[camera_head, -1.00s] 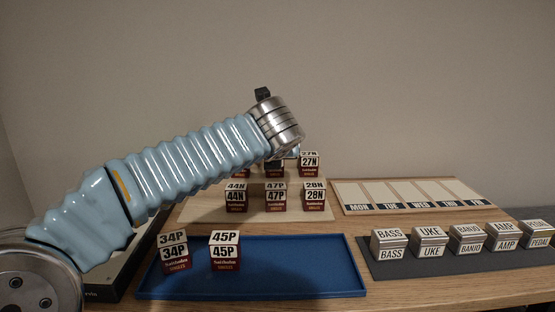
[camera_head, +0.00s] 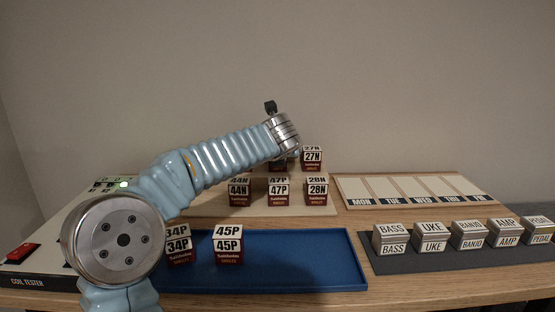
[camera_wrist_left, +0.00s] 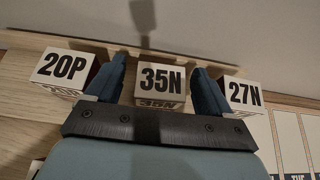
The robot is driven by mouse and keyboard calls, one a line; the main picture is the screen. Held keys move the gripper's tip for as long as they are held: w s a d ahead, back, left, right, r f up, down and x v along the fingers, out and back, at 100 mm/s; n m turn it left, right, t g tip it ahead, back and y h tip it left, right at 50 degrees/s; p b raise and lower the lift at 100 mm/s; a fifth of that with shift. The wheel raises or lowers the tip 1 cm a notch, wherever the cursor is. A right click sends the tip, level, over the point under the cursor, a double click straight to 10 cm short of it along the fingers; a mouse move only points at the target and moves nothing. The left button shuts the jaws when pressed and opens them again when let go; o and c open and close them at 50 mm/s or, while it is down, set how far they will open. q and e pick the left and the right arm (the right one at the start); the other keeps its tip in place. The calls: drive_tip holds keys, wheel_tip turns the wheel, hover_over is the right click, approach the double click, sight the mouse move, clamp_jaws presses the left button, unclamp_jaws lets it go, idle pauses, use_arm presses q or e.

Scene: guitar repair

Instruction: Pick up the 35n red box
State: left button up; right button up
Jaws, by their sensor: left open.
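The 35N box (camera_wrist_left: 161,82) stands in the back row, its white top labelled in black, seen in the left wrist view. In the head view it is mostly hidden behind my left wrist, with only a dark red part (camera_head: 278,167) showing. My left gripper (camera_wrist_left: 162,84) is open, with one blue finger on each side of the 35N box. I cannot tell whether the fingers touch it. My right gripper is in neither view.
The 20P box (camera_wrist_left: 65,69) and 27N box (camera_wrist_left: 243,94) stand close outside the fingers. In front are the 44N (camera_head: 239,192), 47P (camera_head: 278,192) and 28N (camera_head: 317,192) boxes. A blue tray (camera_head: 300,262) holds 34P (camera_head: 178,244) and 45P (camera_head: 228,246).

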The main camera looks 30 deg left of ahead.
use_arm(q)
drive_tip(key=c, duration=1.1)
drive_tip(key=shift+r, duration=0.15)
drive_tip(key=shift+c, duration=0.3)
